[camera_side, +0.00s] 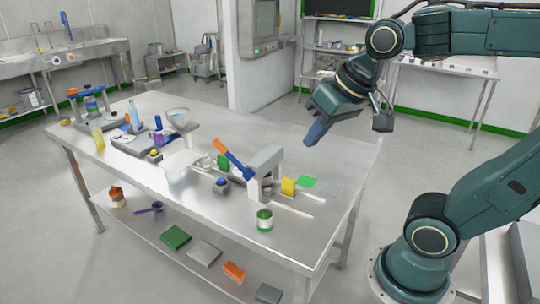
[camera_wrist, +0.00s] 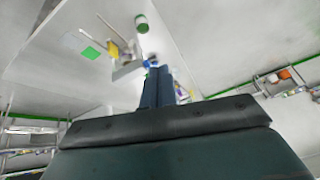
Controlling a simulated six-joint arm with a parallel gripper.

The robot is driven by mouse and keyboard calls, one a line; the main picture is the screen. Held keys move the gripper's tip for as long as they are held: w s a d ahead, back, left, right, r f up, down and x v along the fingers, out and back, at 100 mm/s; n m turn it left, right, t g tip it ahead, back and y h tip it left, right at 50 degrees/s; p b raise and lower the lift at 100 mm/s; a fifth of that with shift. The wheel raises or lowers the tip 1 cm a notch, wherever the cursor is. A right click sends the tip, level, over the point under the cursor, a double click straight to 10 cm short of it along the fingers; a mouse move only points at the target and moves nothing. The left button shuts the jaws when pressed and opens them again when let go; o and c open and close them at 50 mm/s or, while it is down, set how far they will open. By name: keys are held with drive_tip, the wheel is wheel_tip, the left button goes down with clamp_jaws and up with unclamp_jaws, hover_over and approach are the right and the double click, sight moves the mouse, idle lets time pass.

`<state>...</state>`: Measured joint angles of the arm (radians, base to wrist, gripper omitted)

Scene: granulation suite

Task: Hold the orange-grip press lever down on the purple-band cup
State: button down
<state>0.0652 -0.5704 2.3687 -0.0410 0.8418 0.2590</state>
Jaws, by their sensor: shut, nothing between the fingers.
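The press (camera_side: 266,166) stands near the right end of the steel table. Its lever, with an orange grip (camera_side: 221,146) and a blue lower part (camera_side: 239,166), slants up and to the left. I cannot make out a purple-band cup under the press; a small purple item (camera_side: 157,140) shows further left. My gripper (camera_side: 314,134) is shut and empty, in the air above and to the right of the press, apart from the lever. In the wrist view its blue fingers (camera_wrist: 158,82) are together, and they partly hide the press (camera_wrist: 127,62).
A green-and-white can (camera_side: 265,220) stands at the table's front edge. A yellow block (camera_side: 288,186) and a green square (camera_side: 308,182) are right of the press. A clear beaker (camera_side: 176,173) and other apparatus stand to the left. The table's right end is mostly bare.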

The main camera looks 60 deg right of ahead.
sight(221, 144)
drive_tip(key=w+d+f+m, duration=0.1)
drive_tip(key=w+d+m, duration=0.3)
drive_tip(key=w, duration=0.4)
drive_tip(key=w+d+f+m, duration=0.1)
drive_tip(key=w+d+m, duration=0.3)
drive_tip(key=w, duration=0.5)
drive_tip(key=w+d+f+m, duration=0.1)
drive_tip(key=w+d+m, duration=0.3)
drive_tip(key=w+m, duration=0.2)
drive_tip(key=shift+w+m+t, duration=0.3)
drive_tip(key=shift+w+m, duration=0.1)
drive_tip(key=shift+w, duration=0.8)
drive_tip(key=shift+a, duration=0.1)
drive_tip(key=shift+x, duration=6.95)
